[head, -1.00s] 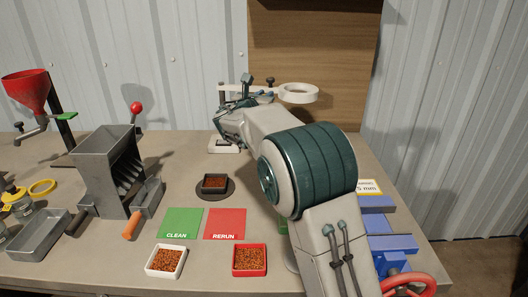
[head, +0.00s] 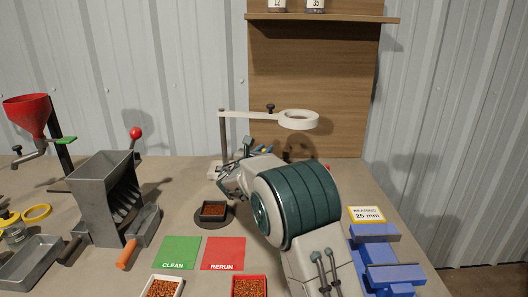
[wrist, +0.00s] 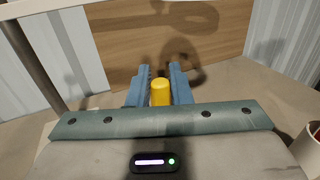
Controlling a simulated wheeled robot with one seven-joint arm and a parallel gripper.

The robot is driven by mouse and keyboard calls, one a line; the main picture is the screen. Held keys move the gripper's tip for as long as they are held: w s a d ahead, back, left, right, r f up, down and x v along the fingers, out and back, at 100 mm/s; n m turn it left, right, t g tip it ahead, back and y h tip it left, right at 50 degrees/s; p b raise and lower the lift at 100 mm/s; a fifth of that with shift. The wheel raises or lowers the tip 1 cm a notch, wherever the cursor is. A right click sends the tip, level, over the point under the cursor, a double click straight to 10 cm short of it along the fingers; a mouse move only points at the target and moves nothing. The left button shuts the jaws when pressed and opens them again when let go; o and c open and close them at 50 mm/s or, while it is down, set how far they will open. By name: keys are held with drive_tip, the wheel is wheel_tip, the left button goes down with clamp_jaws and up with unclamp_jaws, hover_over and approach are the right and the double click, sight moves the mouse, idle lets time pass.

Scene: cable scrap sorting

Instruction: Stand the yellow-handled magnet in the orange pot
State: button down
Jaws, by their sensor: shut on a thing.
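My gripper (wrist: 160,88) is shut on the yellow-handled magnet. In the wrist view the rounded yellow handle (wrist: 160,93) sits between the two blue-grey fingers, and the magnet's far end is hidden. In the head view my gripper (head: 266,151) shows small above the far side of my wrist, towards the back of the table, with a speck of yellow in it. I cannot make out the orange pot for certain. A small red-orange patch (head: 326,167) shows behind my arm, too little to identify.
A stand with a white ring (head: 298,119) rises near my gripper. A pale cylinder with a reddish inside (wrist: 312,138) is cut off at right in the wrist view.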

drive_tip(key=shift+f, duration=0.1)
drive_tip(key=c, duration=1.3)
unclamp_jaws()
drive_tip(key=shift+s+a, duration=0.1)
drive_tip(key=shift+s, duration=0.05)
drive_tip(key=b+v, duration=0.1)
drive_tip(key=v, duration=1)
drive_tip(key=shift+s+a, duration=0.1)
drive_tip(key=shift+s, duration=0.25)
